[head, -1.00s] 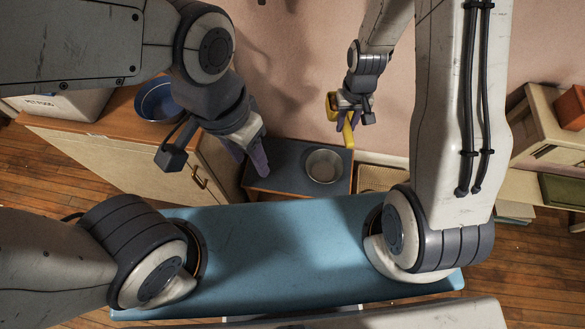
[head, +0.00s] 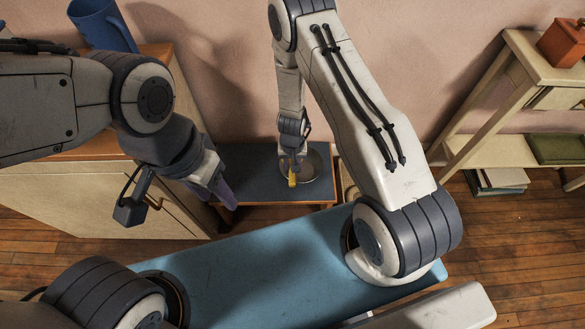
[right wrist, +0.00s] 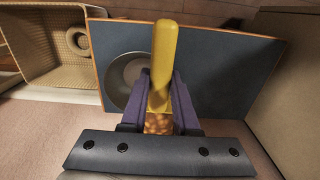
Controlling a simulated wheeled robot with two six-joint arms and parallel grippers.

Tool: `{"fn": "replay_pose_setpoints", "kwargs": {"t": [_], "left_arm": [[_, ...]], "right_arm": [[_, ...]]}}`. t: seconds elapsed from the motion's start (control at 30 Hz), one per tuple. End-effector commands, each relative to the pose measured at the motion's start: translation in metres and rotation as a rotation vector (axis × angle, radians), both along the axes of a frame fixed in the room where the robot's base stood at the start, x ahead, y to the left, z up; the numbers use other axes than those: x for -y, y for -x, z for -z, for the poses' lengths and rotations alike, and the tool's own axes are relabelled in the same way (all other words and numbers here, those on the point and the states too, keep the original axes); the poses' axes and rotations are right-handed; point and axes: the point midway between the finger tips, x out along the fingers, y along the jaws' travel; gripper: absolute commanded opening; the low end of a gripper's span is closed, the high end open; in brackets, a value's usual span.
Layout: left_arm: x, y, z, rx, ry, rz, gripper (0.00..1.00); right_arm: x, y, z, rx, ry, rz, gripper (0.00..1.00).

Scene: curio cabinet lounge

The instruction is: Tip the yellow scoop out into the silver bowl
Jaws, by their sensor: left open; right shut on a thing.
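The silver bowl (head: 314,165) stands on a low dark-topped table (head: 250,175), partly hidden by my right gripper. In the right wrist view the bowl (right wrist: 118,80) shows left of the fingers. My right gripper (head: 293,163) is shut on the yellow scoop (head: 292,180), which is at the bowl's left side in the head view. Its height above the bowl is hard to tell. In the right wrist view the scoop's handle (right wrist: 163,50) lies between the purple fingers, and brown round pieces (right wrist: 158,123) show in the scoop. My left gripper (head: 222,194) is open and empty, left of the table.
A wooden cabinet (head: 100,195) stands at left with a blue container (head: 102,25) on top. A shelf unit (head: 520,95) is at right, with books (head: 497,181) below. A wicker basket (right wrist: 45,45) is beside the low table. The table's left part is clear.

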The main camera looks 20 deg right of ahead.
Motion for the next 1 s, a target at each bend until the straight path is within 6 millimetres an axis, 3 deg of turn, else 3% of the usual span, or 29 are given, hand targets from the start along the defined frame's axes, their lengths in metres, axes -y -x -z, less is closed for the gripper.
{"fn": "replay_pose_setpoints", "kwargs": {"t": [1.0], "left_arm": [[0.0,0.0,0.053,0.0,0.0,0.0,0.5]], "right_arm": [[0.0,-0.004,0.01,0.009,-0.037,0.002,0.0]]}}
